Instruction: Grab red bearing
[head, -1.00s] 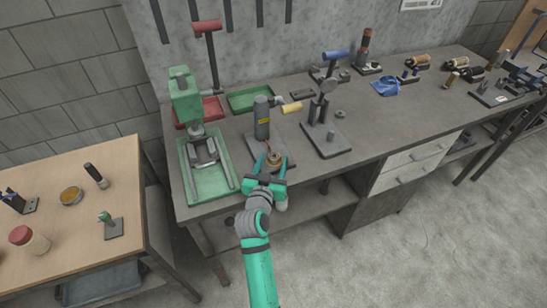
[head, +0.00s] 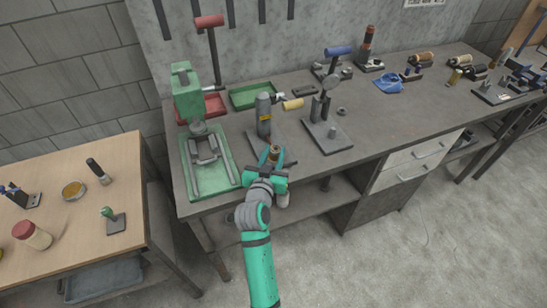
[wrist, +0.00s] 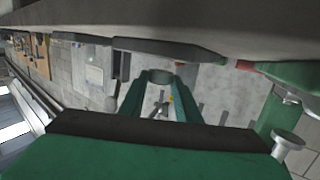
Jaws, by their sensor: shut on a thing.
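My gripper (head: 272,158) is at the front edge of the grey workbench, just in front of the grey cylinder on its dark base plate. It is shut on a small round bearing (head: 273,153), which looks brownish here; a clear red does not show. In the wrist view the bearing (wrist: 160,76) shows as a dark ring between the two green fingertips (wrist: 160,88). Part of the bearing is hidden by the fingers, and I cannot tell whether it touches anything below.
The grey cylinder (head: 263,115) stands close behind my gripper. Red (head: 213,107) and green (head: 252,95) trays lie behind. A wooden table (head: 120,165) stands at left.

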